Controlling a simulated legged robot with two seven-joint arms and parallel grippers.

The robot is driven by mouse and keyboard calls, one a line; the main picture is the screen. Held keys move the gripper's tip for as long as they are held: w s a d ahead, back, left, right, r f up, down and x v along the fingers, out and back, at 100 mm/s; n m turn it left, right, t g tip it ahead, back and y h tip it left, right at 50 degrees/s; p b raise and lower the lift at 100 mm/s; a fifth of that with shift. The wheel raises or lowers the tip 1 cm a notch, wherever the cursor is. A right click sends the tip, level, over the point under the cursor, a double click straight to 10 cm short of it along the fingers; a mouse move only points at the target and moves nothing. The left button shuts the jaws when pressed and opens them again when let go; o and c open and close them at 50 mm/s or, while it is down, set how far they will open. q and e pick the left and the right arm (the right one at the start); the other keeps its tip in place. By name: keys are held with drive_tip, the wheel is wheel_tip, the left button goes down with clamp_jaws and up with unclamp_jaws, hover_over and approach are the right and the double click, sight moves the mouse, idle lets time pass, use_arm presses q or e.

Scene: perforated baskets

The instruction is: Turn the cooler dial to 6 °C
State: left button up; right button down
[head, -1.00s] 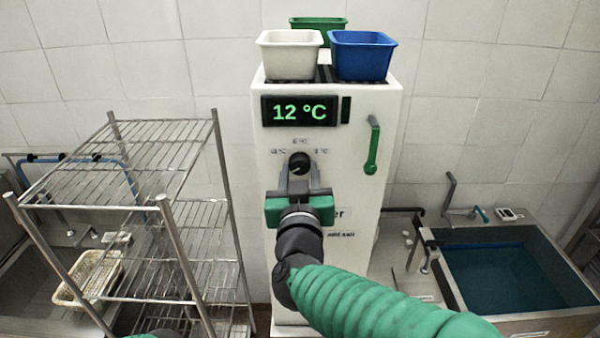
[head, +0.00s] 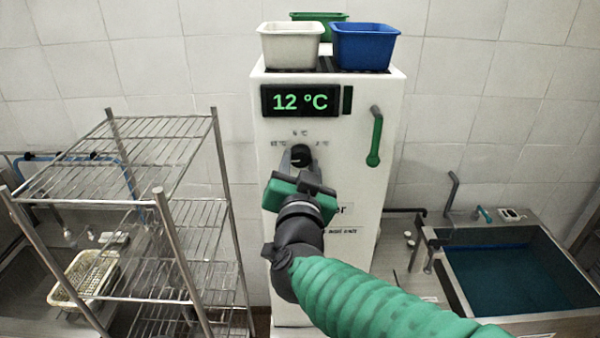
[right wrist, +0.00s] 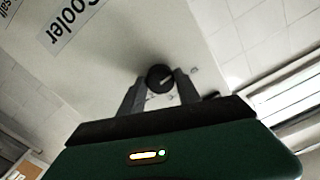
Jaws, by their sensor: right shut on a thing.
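The white cooler (head: 345,190) stands in the middle of the head view. Its display (head: 300,101) reads 12 °C in green. Below it is a round black dial (head: 301,155) with small temperature marks to its left, above and to its right; they are too small to read surely. My right gripper (head: 299,163) is shut on the dial, one finger on each side, with its hand tilted. In the right wrist view the dial (right wrist: 160,78) sits between both fingertips, a pale pointer line on its face. My left gripper is not in view.
A green handle (head: 376,138) is on the cooler's right. White (head: 291,46), blue (head: 363,48) and green (head: 318,17) bins stand on top. A wire rack (head: 160,150) stands left, a water-filled sink (head: 515,285) right.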

drive_tip(key=m+b, duration=0.2)
drive_tip(key=m, duration=0.2)
drive_tip(key=shift+f, duration=0.15)
drive_tip(key=shift+m+b, duration=0.85)
drive_tip(key=shift+m, duration=0.45)
drive_tip(key=c, duration=0.9)
unclamp_jaws()
drive_tip(key=shift+o, duration=0.2)
